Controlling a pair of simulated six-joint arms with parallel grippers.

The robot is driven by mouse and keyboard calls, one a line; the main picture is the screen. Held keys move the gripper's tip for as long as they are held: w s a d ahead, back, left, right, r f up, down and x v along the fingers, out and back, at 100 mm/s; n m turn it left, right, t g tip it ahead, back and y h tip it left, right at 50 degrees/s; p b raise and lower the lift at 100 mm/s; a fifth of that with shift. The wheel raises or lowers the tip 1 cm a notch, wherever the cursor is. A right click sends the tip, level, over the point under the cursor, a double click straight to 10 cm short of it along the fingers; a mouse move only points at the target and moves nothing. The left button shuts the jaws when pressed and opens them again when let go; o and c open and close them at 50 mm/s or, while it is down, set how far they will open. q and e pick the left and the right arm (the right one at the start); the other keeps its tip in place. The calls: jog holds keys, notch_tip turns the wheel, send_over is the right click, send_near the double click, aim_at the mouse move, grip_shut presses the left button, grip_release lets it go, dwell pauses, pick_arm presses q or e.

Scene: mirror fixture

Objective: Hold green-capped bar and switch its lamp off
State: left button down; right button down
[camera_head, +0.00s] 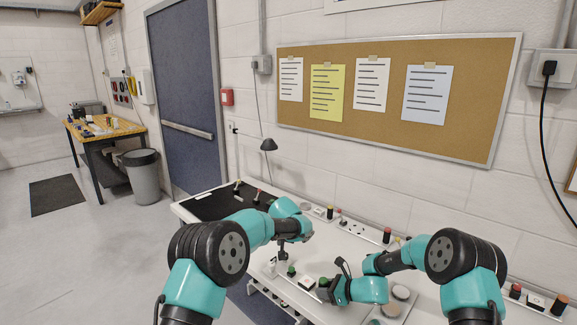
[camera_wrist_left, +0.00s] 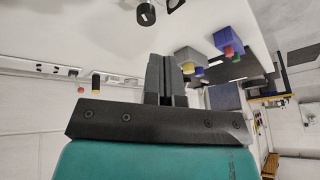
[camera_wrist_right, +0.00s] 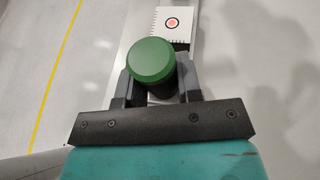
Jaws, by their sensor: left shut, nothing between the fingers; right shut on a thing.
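The green-capped bar (camera_head: 306,284) lies at the near side of the white table, with a green cap at each end and a pale plate between them. My right gripper (camera_head: 331,287) is shut on its right-hand green cap. In the right wrist view that green cap (camera_wrist_right: 151,60) sits between the fingers, and a white plate (camera_wrist_right: 172,25) with a ringed orange-red dot shows beyond it. Whether the dot is lit I cannot tell. My left gripper (camera_head: 283,257) is shut and empty, above the table near the left-hand cap; its closed fingers show in the left wrist view (camera_wrist_left: 166,80).
A black tray (camera_head: 215,205) is at the table's left end.

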pick_arm(q)
jog(key=shift+s+d+m+t+y, duration=0.35)
jog(key=shift+d+t+y, duration=0.15)
jog(key=shift+d, duration=0.2)
jog(key=shift+s+d+m+t+y, duration=0.25)
jog(key=shift+d+m+t+y, duration=0.15)
jog(key=shift+d+t, duration=0.3)
jog(key=shift+s+d+m+t+y, duration=0.3)
jog(key=shift+d+m+t+y, duration=0.15)
jog(key=shift+d, duration=0.3)
jog(key=shift+f, duration=0.25)
